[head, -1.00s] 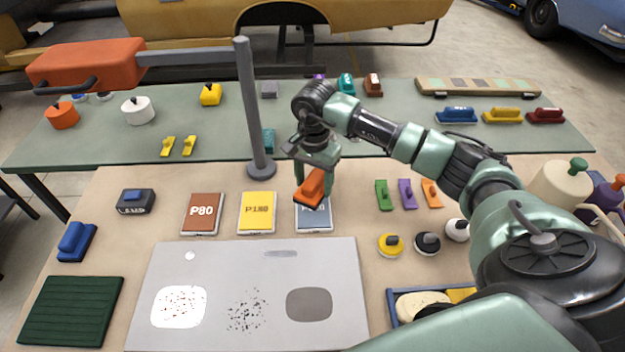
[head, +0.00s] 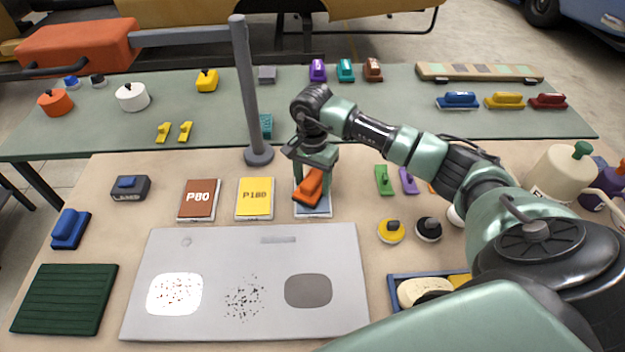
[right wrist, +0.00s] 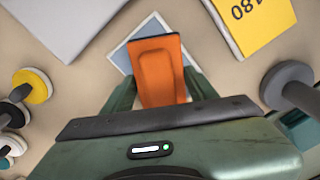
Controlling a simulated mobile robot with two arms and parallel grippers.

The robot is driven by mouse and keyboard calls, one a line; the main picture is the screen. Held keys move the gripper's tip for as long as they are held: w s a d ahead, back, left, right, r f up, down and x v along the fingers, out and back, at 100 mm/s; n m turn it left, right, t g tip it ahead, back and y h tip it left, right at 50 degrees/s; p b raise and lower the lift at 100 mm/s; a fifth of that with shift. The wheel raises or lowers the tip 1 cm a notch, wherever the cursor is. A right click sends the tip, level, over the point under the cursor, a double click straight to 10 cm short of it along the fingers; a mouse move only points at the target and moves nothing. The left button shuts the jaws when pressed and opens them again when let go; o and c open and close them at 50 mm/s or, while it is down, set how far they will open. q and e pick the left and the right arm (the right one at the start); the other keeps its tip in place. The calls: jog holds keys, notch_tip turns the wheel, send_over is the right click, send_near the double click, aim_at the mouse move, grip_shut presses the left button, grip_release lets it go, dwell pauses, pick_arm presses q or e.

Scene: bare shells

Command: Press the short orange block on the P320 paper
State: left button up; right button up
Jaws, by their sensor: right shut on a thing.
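The short orange block (head: 308,187) is held in my right gripper (head: 314,178), which is shut on it. The block sits over the grey-blue P320 paper (head: 312,211), covering most of it, including its label. In the right wrist view the orange block (right wrist: 160,72) stands between the two green fingers, turned relative to the paper (right wrist: 124,55), whose edges show around it. The block looks very close to the paper; I cannot tell for sure whether they touch. My left gripper is not in view.
The yellow P180 paper (head: 255,198) and brown P80 paper (head: 199,200) lie to the left. A grey pole (head: 246,95) stands behind. Small green (head: 383,180) and purple (head: 408,181) blocks are to the right. A grey panel (head: 215,255) lies in front.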

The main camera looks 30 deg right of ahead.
aim_at(312, 177)
jog(key=shift+f+b, duration=0.5)
dwell(0.7)
jog(key=shift+s+b, duration=0.1)
jog(key=shift+b, duration=0.2)
dwell(1.3)
jog(key=shift+r+p, duration=1.8)
jog(key=shift+r, duration=1.7)
